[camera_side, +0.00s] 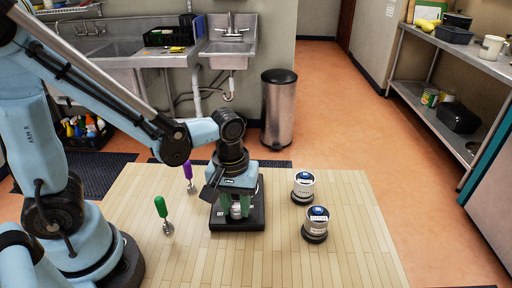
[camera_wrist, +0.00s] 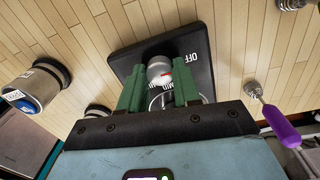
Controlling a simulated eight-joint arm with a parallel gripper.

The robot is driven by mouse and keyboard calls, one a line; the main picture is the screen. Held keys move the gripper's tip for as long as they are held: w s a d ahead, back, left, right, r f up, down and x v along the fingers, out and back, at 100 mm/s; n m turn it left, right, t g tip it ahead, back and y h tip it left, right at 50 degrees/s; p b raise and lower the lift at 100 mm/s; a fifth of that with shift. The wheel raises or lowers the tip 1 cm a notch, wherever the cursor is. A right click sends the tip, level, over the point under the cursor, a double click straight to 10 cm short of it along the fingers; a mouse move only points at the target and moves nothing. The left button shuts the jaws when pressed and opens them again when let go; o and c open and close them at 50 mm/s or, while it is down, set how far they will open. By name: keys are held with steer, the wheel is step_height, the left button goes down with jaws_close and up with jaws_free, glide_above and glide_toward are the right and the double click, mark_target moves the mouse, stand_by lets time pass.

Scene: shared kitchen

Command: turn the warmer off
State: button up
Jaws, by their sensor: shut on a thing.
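The warmer (camera_side: 252,222) is a black square plate on the wooden table, and it shows in the wrist view (camera_wrist: 195,50) with white lettering, including "OFF". A silver knob (camera_wrist: 159,70) with a red mark stands on it. My gripper (camera_side: 237,208), with green fingers, points down over the warmer. In the wrist view my gripper (camera_wrist: 160,88) has its fingers on both sides of the knob, shut on it. The red mark sits at the knob's lower right, away from the "OFF" lettering. Some of the lettering is hidden by the fingers.
The table's front right (camera_side: 360,255) is clear. A metal bin (camera_side: 279,108) stands behind the table.

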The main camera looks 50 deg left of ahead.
mark_target(232, 207)
stand_by(0.3)
steer(key=o, duration=1.1)
steer(key=shift+c, duration=0.2)
steer(key=shift+r, duration=0.1)
step_height(232, 207, up, 12)
steer(key=shift+s+a, duration=0.15)
steer(key=w+a+f+m+t, duration=0.1)
steer(key=a+m+t, duration=0.5)
steer(key=m+t, duration=0.1)
steer(key=shift+m, duration=0.3)
